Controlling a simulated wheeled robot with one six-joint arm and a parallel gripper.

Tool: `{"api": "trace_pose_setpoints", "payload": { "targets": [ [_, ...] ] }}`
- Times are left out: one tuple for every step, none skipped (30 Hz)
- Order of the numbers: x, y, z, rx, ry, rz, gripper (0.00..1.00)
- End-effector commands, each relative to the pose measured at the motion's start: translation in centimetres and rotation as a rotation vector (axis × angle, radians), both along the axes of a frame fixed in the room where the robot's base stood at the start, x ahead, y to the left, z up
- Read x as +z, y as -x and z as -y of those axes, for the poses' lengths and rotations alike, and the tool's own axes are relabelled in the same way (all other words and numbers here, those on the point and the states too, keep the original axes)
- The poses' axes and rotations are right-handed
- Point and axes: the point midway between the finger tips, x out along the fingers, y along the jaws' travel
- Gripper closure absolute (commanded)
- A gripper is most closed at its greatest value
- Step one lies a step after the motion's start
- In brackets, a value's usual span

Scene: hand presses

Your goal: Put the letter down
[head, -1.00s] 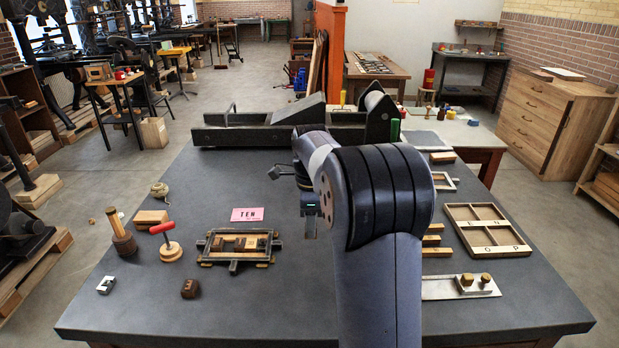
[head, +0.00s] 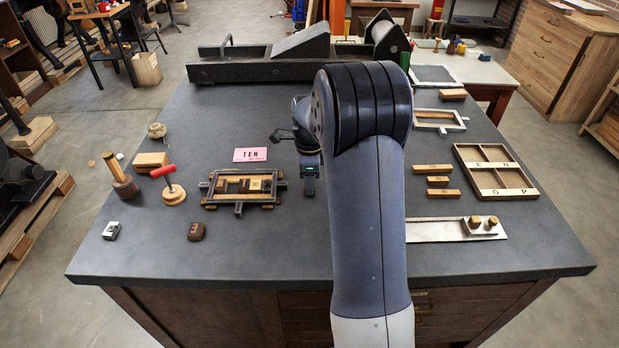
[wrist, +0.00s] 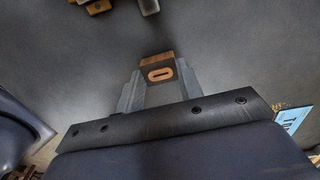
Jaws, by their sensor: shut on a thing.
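My gripper (wrist: 158,80) is shut on a small wooden letter block (wrist: 157,73) with a ring-shaped O or zero on its face. In the head view my gripper (head: 309,186) is right of the wooden-and-metal frame (head: 212,201), above the dark table. The letter block cannot be made out there. I cannot tell whether the block touches the table. The frame holds several wooden pieces. The letter tray (head: 459,160), with compartments marked E, N, O and P, lies at the right.
A pink TEN card (head: 251,155) lies behind the frame. A red-handled tool (head: 174,194), a mallet (head: 126,187) and small blocks stand left. Wooden bars (head: 438,194) and a metal plate (head: 432,231) lie right of my arm. A dark press bed (head: 250,70) spans the back.

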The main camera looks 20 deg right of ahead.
Motion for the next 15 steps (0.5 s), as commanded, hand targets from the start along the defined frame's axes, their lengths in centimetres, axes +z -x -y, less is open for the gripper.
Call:
{"api": "trace_pose_setpoints", "payload": {
  "targets": [
    [-0.1, 0.0, 0.0, 0.0, 0.0, 0.0, 0.83],
    [-0.1, -0.01, 0.0, 0.0, 0.0, 0.001, 0.83],
    [-0.09, -0.01, 0.0, 0.0, 0.0, 0.001, 0.83],
    [-0.09, -0.01, 0.0, 0.0, 0.0, 0.001, 0.83],
    [-0.09, -0.01, 0.0, 0.0, 0.0, 0.001, 0.83],
    [-0.09, -0.01, 0.0, 0.0, 0.0, 0.001, 0.83],
    [-0.1, -0.01, 0.0, 0.0, 0.0, 0.001, 0.83],
    [-0.16, -0.01, 0.0, 0.0, 0.0, 0.001, 0.83],
    [-0.3, 0.0, 0.0, 0.0, 0.0, 0.0, 0.83],
    [-0.42, 0.0, 0.0, 0.0, 0.0, 0.0, 0.83],
    [-0.52, 0.0, 0.0, 0.0, 0.0, 0.0, 0.83],
    [-0.42, -0.01, 0.0, 0.0, 0.0, 0.0, 0.62],
    [-0.4, -0.01, 0.0, 0.0, 0.0, 0.0, 0.6],
    [-0.4, -0.01, 0.0, 0.0, 0.0, 0.0, 0.57],
    [-0.4, -0.01, 0.0, 0.0, 0.0, 0.0, 0.54]
  ]
}}
